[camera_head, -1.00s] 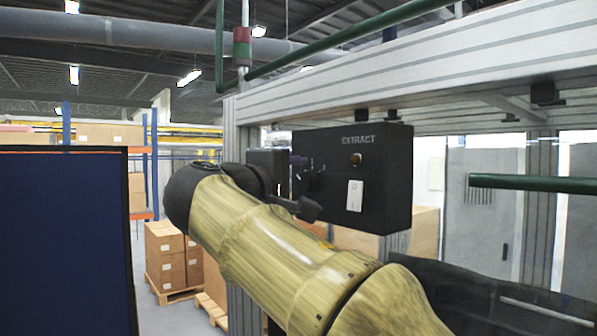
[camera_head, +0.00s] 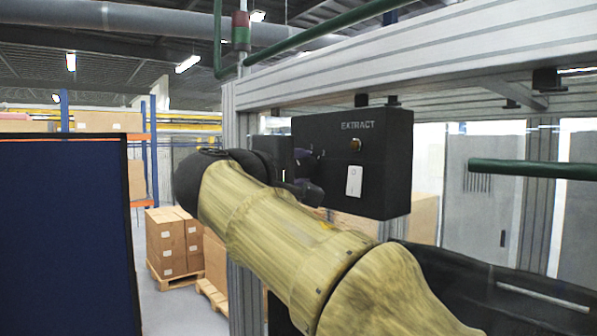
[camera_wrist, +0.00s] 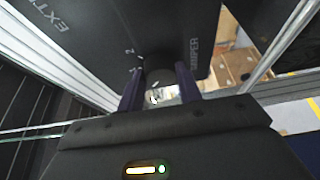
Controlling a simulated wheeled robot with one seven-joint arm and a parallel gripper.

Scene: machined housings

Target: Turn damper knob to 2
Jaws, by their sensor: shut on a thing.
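The black control box (camera_head: 385,165) marked EXTRACT hangs under the metal frame in the head view. It also shows in the wrist view (camera_wrist: 165,25), with the label DAMPER and a numeral 2 beside the knob. The dark damper knob (camera_wrist: 160,77) lies between the two fingers of my gripper (camera_wrist: 160,73), which is shut on it. The knob's pointer is too small and dark to read. In the head view my gripper (camera_head: 312,175) is at the box's left side, and the knob cannot be made out there.
The box's front carries a white rocker switch (camera_head: 354,181) and a round brass-coloured part (camera_head: 355,144). A metal beam (camera_head: 440,70) runs above, and a green pipe (camera_head: 530,170) is at right. A dark blue panel (camera_head: 65,235) stands at left.

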